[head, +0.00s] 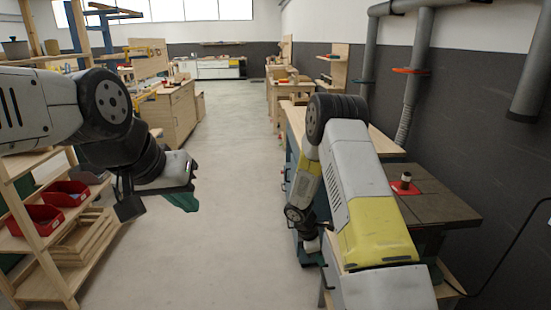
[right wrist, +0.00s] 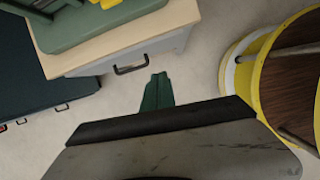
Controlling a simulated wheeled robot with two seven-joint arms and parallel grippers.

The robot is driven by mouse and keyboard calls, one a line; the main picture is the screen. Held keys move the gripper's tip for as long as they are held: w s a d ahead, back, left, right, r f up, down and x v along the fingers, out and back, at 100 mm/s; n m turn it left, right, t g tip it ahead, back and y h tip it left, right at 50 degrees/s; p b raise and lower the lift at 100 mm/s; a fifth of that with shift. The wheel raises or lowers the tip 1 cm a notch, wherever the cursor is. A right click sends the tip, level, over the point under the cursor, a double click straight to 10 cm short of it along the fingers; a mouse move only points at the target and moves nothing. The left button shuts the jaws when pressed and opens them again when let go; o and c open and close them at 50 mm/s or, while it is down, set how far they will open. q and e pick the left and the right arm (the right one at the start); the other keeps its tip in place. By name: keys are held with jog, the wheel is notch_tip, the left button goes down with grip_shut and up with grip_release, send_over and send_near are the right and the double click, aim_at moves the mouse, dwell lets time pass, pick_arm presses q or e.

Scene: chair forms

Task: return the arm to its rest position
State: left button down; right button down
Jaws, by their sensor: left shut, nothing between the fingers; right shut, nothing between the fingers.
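My left arm comes in from the left in the head view, over the shelf unit. Its gripper (head: 183,201) hangs in the air over the aisle floor, its green fingers shut and empty. My right arm is bent downward at the right in the head view. Its gripper (head: 312,259) is low beside the workbench row, small and partly hidden there. In the right wrist view, the green fingers of the right gripper (right wrist: 158,90) are together with nothing between them, over bare floor and just short of a pale drawer front (right wrist: 125,58).
A wooden shelf unit (head: 40,225) with red bins (head: 70,194) stands at the left, close to my left arm. A dark-topped table (head: 432,203) stands right of my right arm, by a wall with grey pipes (head: 418,75). The middle aisle floor (head: 235,150) is clear.

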jog(key=s+r+m+t+y, duration=0.1)
jog(key=s+r+m, duration=0.25)
jog(key=r, duration=0.95)
jog(key=s+r+m+t+y, duration=0.15)
jog(key=r+m, duration=0.35)
jog(key=r, duration=0.8)
jog(key=s+a+r+m+t+y, duration=0.3)
jog(key=s+r+m, duration=0.5)
jog(key=s+r, duration=0.8)
jog(key=s+a, duration=0.1)
jog(key=s, duration=0.3)
jog(key=shift+r+y, duration=0.15)
jog(key=shift+y, duration=0.2)
